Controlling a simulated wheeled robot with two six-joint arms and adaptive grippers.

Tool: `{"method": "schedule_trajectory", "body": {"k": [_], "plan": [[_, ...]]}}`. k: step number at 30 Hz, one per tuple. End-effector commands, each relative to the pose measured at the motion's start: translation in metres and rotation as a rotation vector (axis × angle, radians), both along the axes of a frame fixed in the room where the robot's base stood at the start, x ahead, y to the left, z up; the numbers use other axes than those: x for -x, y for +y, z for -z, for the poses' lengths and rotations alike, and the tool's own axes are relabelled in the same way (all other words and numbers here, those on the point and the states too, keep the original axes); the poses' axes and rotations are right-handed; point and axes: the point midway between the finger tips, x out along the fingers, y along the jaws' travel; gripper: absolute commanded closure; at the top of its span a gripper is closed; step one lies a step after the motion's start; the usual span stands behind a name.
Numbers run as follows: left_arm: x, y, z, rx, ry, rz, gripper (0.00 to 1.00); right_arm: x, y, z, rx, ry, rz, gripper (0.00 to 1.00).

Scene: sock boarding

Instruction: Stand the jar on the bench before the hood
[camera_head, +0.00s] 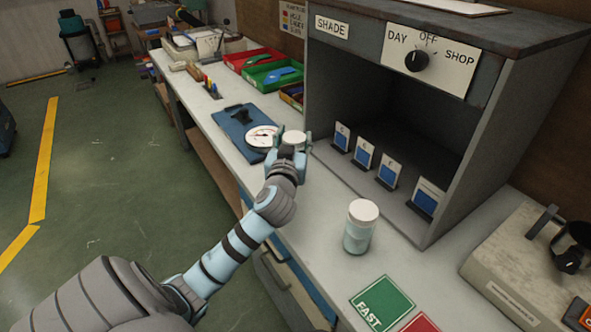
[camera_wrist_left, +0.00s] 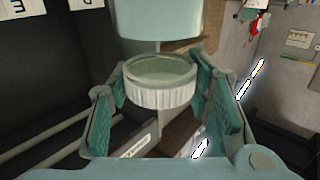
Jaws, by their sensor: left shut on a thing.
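My left gripper (camera_head: 293,138) is shut on a white-lidded jar (camera_head: 294,137), over the bench near the hood's left front corner. In the left wrist view, the held jar's ribbed white lid (camera_wrist_left: 160,95) lies between the green finger pads. In the head view the fingers and wrist hide most of its body. A second jar (camera_head: 359,228), with a white lid and pale teal contents, stands upright on the bench (camera_head: 310,212) in front of the hood (camera_head: 432,222). My right gripper is not in view.
A blue board with a round dial (camera_head: 262,136) lies just behind my left gripper. Red and green trays (camera_head: 252,60) are farther back. Cards (camera_head: 364,154) stand inside the hood.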

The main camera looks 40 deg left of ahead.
Motion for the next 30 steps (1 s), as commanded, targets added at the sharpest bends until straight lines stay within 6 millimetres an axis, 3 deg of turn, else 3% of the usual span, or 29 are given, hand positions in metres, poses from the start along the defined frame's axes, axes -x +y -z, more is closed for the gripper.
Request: {"method": "schedule_trajectory", "body": {"k": [10,18,19,22,30], "plan": [[0.0,0.0,0.058,-0.001,0.001,0.002,0.88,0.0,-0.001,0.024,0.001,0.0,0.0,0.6],[0.0,-0.001,0.058,-0.001,-0.002,0.003,0.88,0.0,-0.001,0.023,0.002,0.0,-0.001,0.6],[0.0,0.0,0.058,-0.001,-0.001,0.002,0.52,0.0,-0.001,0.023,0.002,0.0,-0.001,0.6],[0.0,0.0,0.058,-0.001,-0.001,0.002,0.36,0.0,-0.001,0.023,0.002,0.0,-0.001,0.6],[0.0,0.0,0.058,-0.001,-0.002,0.002,0.35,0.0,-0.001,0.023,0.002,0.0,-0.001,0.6]]}}
